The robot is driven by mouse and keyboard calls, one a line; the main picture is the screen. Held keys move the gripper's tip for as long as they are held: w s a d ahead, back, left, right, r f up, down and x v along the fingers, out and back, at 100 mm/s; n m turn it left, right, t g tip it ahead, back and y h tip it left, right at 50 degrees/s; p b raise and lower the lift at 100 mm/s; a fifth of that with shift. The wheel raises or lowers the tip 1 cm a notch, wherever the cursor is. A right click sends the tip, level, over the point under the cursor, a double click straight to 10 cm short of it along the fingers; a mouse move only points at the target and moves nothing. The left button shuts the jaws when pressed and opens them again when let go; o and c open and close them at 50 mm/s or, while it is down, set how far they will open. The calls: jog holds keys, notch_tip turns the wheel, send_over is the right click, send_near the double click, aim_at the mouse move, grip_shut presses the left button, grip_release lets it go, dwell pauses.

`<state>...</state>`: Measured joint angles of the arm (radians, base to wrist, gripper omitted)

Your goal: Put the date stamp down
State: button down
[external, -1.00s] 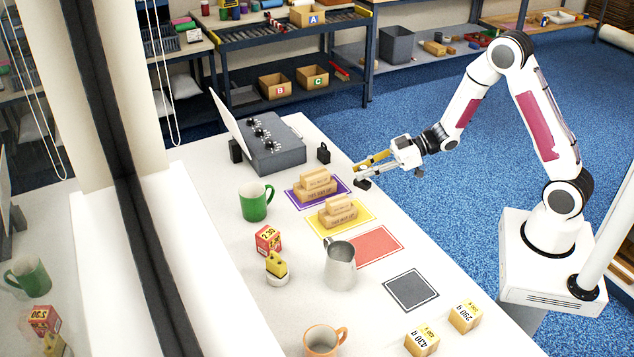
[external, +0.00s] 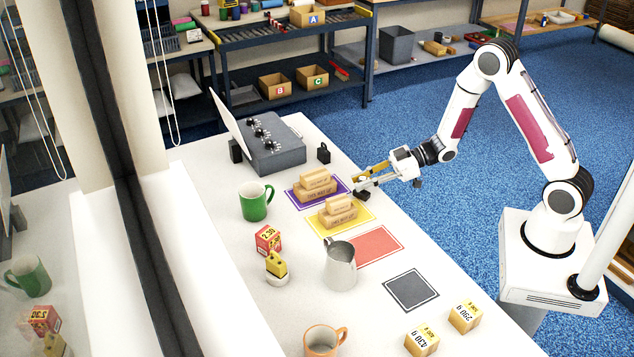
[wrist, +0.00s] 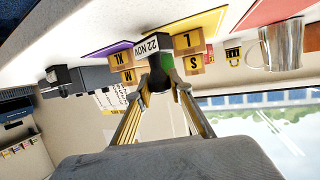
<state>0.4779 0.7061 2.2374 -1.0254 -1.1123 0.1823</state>
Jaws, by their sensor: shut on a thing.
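The date stamp (wrist: 158,72) is a small dark block with a white "22 NOV" label in the wrist view. My gripper (wrist: 165,88) is shut on it. In the external view my gripper (external: 364,184) is at the table's right edge, beside the purple mat (external: 294,197) and the yellow mat (external: 368,214). The dark stamp (external: 362,195) shows at its fingertips. I cannot tell whether it touches the table.
The red mat (external: 378,243) and grey mat (external: 411,290) are empty. A metal jug (external: 341,268) stands beside the red mat.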

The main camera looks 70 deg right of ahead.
jog(key=shift+f, duration=0.5)
jog(key=c, duration=1.8)
grip_release()
jog(key=shift+r, duration=0.1)
jog(key=shift+r, duration=0.35)
jog(key=shift+s+d+r, duration=0.15)
jog(key=shift+s+r, duration=0.05)
jog(key=shift+s, duration=0.05)
jog(key=shift+v, duration=5.75)
jog(key=shift+w, duration=0.1)
